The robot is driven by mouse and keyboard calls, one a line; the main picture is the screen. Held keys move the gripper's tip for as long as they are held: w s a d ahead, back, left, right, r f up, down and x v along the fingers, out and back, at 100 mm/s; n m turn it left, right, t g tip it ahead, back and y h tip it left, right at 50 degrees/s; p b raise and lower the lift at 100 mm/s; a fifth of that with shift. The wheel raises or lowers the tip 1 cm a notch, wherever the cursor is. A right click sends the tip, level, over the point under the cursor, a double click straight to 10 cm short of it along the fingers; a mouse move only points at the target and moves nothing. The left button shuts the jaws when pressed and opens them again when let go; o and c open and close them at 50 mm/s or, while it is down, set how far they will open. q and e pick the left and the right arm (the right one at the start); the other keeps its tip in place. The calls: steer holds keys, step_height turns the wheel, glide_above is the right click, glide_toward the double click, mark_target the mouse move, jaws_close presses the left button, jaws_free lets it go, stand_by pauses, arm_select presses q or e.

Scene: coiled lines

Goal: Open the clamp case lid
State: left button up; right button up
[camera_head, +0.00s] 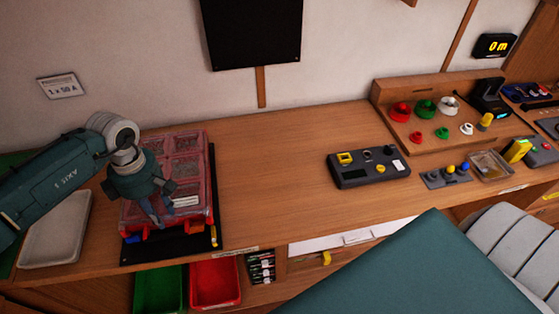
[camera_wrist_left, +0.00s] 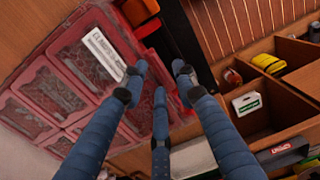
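The clamp case (camera_head: 187,143) is a red, see-through box with several compartments, lying on a black mat (camera_head: 190,245) at the left of the bench. Its lid appears down. A white label is on the lid, and red latch-like parts show at its front edge. My left gripper (camera_head: 160,219) is over the front part of the case, fingers pointing down. In the left wrist view the case (camera_wrist_left: 60,95) fills the left side, and the three fingers of the gripper (camera_wrist_left: 160,80) are apart with nothing between them. I cannot tell whether they touch the case. My right gripper is out of view.
A pale tray (camera_head: 55,232) lies left of the case. Green (camera_head: 158,290) and red (camera_head: 214,283) bins sit below the bench edge. A dark control box (camera_head: 368,168) stands right of centre. The bench between case and box is clear.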

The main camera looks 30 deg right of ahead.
arm_select(q)
steer(key=shift+f+b, duration=0.3)
step_height(320, 180, up, 10)
steer(key=b, duration=0.5)
steer(key=s+d+g+h, duration=0.1)
steer(key=s+d+h, duration=0.25)
steer(key=d, duration=0.45)
steer(key=s+d+g+h, duration=0.1)
steer(key=s+d+h, duration=0.2)
steer(key=s+d, duration=0.35)
steer(key=s+d+r+n+h, duration=0.1)
steer(key=s+d+r+h, duration=0.1)
steer(key=d, duration=0.4)
steer(key=s+d+r+n+g+h, duration=0.1)
steer(key=s+d+r+n+h, duration=0.1)
steer(key=d+r+h, duration=0.3)
steer(key=shift+d+p, duration=0.45)
steer(key=shift+d, duration=0.1)
steer(key=shift+r, duration=0.1)
